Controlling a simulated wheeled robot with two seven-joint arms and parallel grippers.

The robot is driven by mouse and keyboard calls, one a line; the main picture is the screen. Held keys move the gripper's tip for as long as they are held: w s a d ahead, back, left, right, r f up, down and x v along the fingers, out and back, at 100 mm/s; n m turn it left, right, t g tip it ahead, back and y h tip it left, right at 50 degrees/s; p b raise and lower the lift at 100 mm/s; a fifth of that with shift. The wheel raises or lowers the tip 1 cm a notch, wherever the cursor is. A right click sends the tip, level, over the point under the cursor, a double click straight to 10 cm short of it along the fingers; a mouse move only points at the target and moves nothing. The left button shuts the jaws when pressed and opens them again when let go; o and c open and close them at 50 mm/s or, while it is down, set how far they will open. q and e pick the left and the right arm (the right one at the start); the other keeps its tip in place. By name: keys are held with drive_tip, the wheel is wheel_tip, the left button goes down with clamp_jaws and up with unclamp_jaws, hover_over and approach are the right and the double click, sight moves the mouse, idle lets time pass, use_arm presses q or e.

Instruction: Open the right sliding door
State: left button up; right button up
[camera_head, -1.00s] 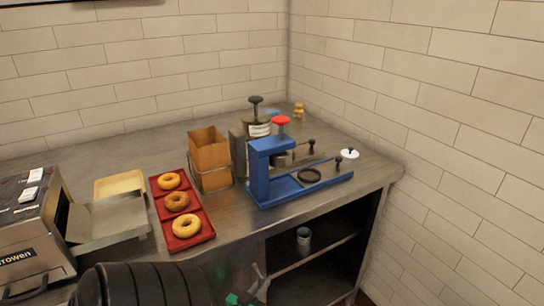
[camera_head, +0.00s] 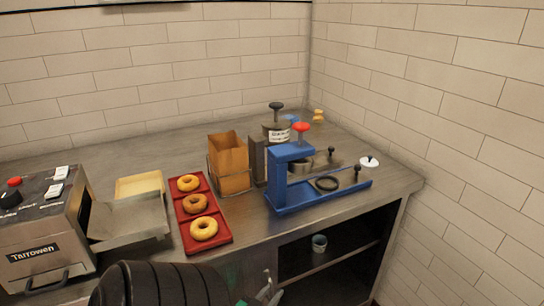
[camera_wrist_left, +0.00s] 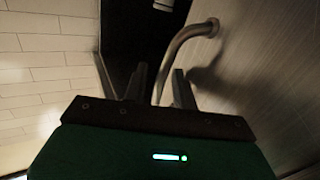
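The metal counter (camera_head: 130,150) has a cabinet below with a dark open compartment (camera_head: 325,285) at the right. A metal door panel (camera_wrist_left: 260,90) fills the right of the left wrist view, with a curved bar handle (camera_wrist_left: 185,38) on it. My left gripper (camera_head: 266,288) is low at the left edge of the opening in the head view. In the wrist view its fingers (camera_wrist_left: 160,82) stand apart, one on each side of the handle's lower part. Contact with the bar cannot be told. Most of the door is hidden in the head view. My right gripper is out of view.
A cup (camera_head: 319,243) stands on the shelf inside the compartment. On the counter are a blue press (camera_head: 282,180), a red tray (camera_head: 222,236) of bagels, a brown box (camera_head: 231,163) and a toaster (camera_head: 45,240). A tiled wall (camera_head: 460,130) bounds the right side.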

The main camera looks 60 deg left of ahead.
use_arm(q)
drive_tip(key=v, duration=1.3)
drive_tip(key=shift+s+d, duration=0.2)
drive_tip(key=shift+s, duration=0.05)
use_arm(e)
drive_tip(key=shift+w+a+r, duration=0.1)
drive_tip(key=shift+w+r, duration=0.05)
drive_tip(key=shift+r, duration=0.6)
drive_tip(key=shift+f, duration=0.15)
